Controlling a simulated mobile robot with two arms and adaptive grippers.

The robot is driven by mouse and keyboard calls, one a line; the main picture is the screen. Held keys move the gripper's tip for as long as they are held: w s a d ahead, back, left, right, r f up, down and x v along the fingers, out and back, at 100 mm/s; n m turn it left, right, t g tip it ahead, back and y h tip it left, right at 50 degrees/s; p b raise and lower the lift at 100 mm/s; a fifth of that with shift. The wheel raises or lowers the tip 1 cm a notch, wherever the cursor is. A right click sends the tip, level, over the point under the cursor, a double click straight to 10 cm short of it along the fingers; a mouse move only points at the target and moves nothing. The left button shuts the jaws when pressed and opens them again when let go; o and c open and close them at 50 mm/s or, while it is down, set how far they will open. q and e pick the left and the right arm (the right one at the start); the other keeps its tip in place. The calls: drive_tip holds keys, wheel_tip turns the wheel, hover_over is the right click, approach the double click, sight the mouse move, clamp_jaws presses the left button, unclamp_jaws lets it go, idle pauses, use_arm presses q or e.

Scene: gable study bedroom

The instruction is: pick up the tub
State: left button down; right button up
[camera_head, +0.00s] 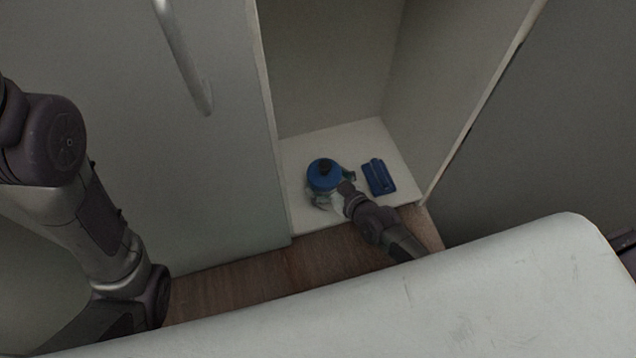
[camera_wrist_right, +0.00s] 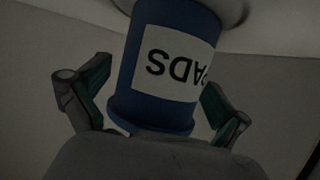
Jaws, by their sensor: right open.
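The tub (camera_head: 322,180) is blue and round, with a dark knob on top in the head view. It stands on the pale floor of an open cupboard. In the right wrist view the tub (camera_wrist_right: 165,65) fills the middle and its white label reads "PADS" upside down. My right gripper (camera_head: 334,188) reaches in from the lower right. Its fingers are open, one on each side of the tub; the wrist view shows the gripper (camera_wrist_right: 155,100) with gaps beside the tub. My left arm shows at the left, but its gripper is out of view.
A flat blue object with a raised handle (camera_head: 379,177) lies just right of the tub. The cupboard side wall (camera_head: 450,85) stands close on the right. A grey door with a metal handle (camera_head: 185,55) is on the left. Wooden floor (camera_head: 225,285) lies in front.

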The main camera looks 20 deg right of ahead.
drive_tip(key=shift+w+a+f, duration=0.15)
drive_tip(key=shift+w+a, duration=0.05)
drive_tip(key=shift+w, duration=0.25)
drive_tip(key=shift+c, duration=0.2)
drive_tip(key=shift+s, duration=0.1)
drive_tip(key=c, duration=1.6)
drive_tip(key=shift+r, duration=0.2)
drive_tip(key=shift+r, duration=0.1)
